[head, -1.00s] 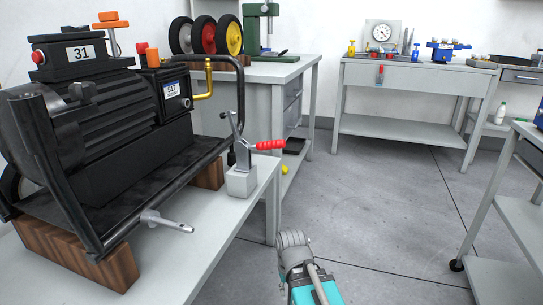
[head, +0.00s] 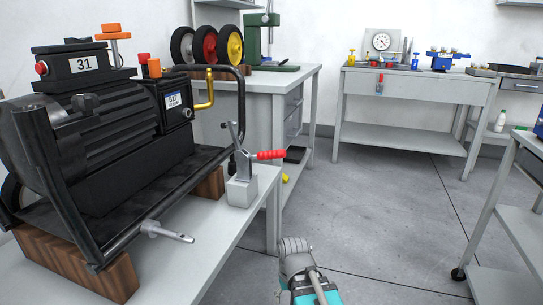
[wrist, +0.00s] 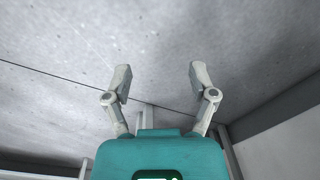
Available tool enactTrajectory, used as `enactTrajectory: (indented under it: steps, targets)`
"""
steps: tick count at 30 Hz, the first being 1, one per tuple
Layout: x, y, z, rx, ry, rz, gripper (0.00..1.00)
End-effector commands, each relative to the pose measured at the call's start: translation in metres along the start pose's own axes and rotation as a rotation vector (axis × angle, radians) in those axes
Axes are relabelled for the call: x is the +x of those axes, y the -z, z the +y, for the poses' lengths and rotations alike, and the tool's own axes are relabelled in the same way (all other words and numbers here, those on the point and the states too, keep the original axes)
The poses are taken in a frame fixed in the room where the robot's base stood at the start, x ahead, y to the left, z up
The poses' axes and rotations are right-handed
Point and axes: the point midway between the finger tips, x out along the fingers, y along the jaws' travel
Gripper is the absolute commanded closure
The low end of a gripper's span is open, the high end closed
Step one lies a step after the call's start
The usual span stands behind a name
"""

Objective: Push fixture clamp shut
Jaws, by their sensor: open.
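The fixture clamp (head: 243,170) has a red handle and a grey metal linkage on a pale block. It stands at the front right corner of the near workbench (head: 222,237), beside the black machine. Its red handle sticks out to the right, roughly level, and a metal arm rises up and to the left. In the wrist view my gripper (wrist: 160,82) is open and empty, its two fingers spread above the floor. The clamp is not in the wrist view. In the head view my arm's end (head: 297,262) is low, below and right of the clamp, apart from it.
The black machine (head: 105,135) on wooden blocks fills the left of the near bench. A metal lever (head: 167,232) juts from its front. A second bench (head: 290,85) with wheels stands behind. Grey floor (head: 375,220) is clear to the right, up to a trolley (head: 505,215).

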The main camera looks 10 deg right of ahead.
Motion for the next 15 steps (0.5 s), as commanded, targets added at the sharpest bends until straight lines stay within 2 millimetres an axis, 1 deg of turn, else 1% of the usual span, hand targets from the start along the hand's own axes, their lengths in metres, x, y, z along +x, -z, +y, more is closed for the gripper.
enactTrajectory:
  steps: [1,5,8,11,15]
  targets:
    - [-0.007,0.005,0.000,-0.019,0.025,0.003,0.24]
    - [-0.023,0.020,-0.004,-0.105,0.130,0.024,0.24]
    - [-0.041,0.036,-0.006,-0.196,0.236,0.063,0.24]
    - [-0.064,0.053,-0.007,-0.297,0.349,0.126,0.24]
    - [-0.099,0.078,-0.005,-0.437,0.492,0.251,0.24]
